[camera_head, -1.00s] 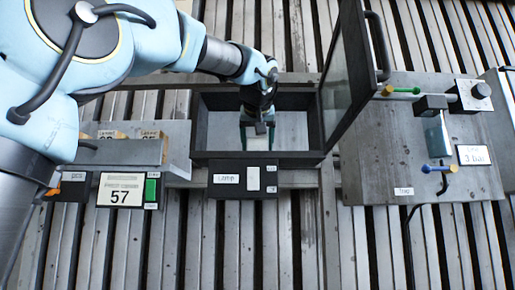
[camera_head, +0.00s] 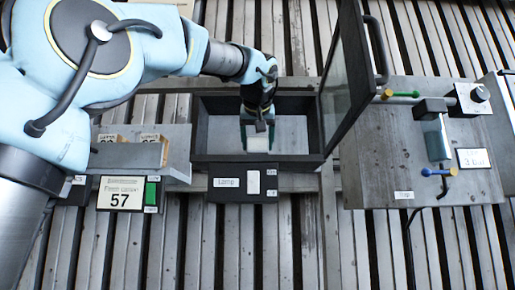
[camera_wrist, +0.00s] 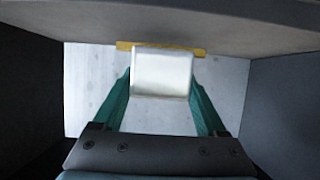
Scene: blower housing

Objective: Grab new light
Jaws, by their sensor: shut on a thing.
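My gripper (camera_head: 257,137) reaches down into the open dark box (camera_head: 201,130) labelled "Lamp". In the wrist view its two green fingers (camera_wrist: 160,92) stand on either side of a white block-shaped light (camera_wrist: 162,74) and are shut on it. A yellow strip (camera_wrist: 125,46) shows at the light's far edge, near the box wall. In the head view the light (camera_head: 257,144) is a small pale patch below the gripper, partly hidden by it. I cannot tell whether it is lifted off the box floor.
The box's glazed lid (camera_head: 345,75) stands open at the right. Further right is a grey bench (camera_head: 385,160) with blue and green levers and a "3 bar" sign. At left are a grey shelf (camera_head: 178,160) and a "57" sign (camera_head: 121,193). The box walls stand close around my gripper.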

